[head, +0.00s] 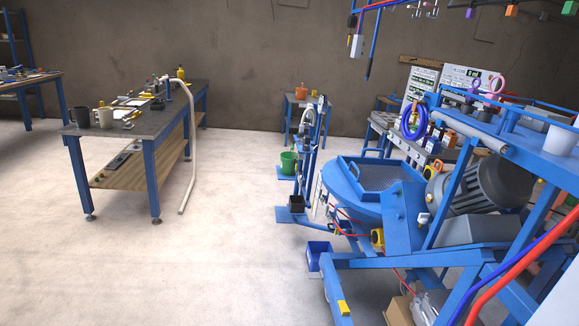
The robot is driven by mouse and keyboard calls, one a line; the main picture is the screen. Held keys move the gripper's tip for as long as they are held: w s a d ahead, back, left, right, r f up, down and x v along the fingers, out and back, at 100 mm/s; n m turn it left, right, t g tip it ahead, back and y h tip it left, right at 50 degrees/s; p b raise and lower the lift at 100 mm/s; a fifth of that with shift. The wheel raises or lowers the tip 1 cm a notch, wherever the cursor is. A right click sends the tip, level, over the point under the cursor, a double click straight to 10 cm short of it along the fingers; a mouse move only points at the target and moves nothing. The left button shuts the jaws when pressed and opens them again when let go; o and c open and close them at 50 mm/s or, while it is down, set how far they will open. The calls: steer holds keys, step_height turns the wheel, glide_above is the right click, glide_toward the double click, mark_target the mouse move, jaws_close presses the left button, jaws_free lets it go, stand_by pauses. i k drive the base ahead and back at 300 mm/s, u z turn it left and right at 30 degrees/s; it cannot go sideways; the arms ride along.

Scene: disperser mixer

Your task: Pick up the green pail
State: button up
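A small green pail (288,163) stands upright on a low blue ledge (285,174) near the middle of the head view. It is some way off, left of the blue mixer and below a curved grey pipe or tap. My gripper is not visible in this view, so I cannot see its fingers or whether it holds anything.
The blue mixer (395,215) with a grey motor (480,195) fills the right side. A long workbench (150,110) with mugs and tools stands at left, a bent white pipe (190,150) at its side. The pale floor (220,230) between them is clear.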

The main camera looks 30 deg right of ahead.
mark_target(287, 166)
steer(key=z, duration=0.5)
steer(key=i, duration=6.05)
